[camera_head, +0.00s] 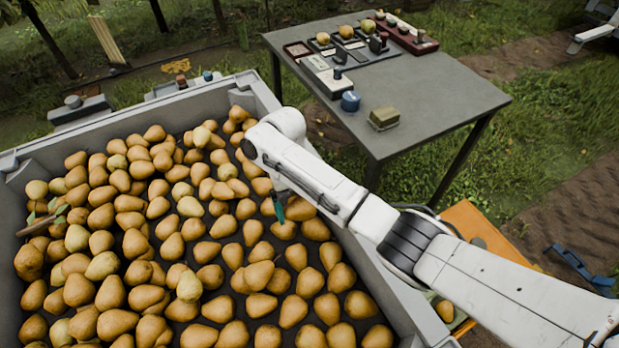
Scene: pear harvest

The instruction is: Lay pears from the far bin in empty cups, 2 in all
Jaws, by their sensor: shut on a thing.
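The large grey bin (262,92) holds many yellow-brown pears (108,265). My gripper (279,210) points down into its right side, mostly hidden under my white arm; one teal finger shows. It is shut on a pear (285,230) just below the finger, among other pears. How far the pear is off the layer cannot be told. An orange tray (462,213) at the lower right is partly hidden by my arm. It shows a dark round spot, perhaps a cup (478,242), and one pear (445,310) near its lower end.
A grey table (440,95) stands behind the bin, with pears on a dark scale-like rack (345,45), a red-brown tray (405,37), a blue round container (350,101) and a green-brown block (384,118). The bin's right wall runs beneath my arm. Leafy twigs lie at the bin's left.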

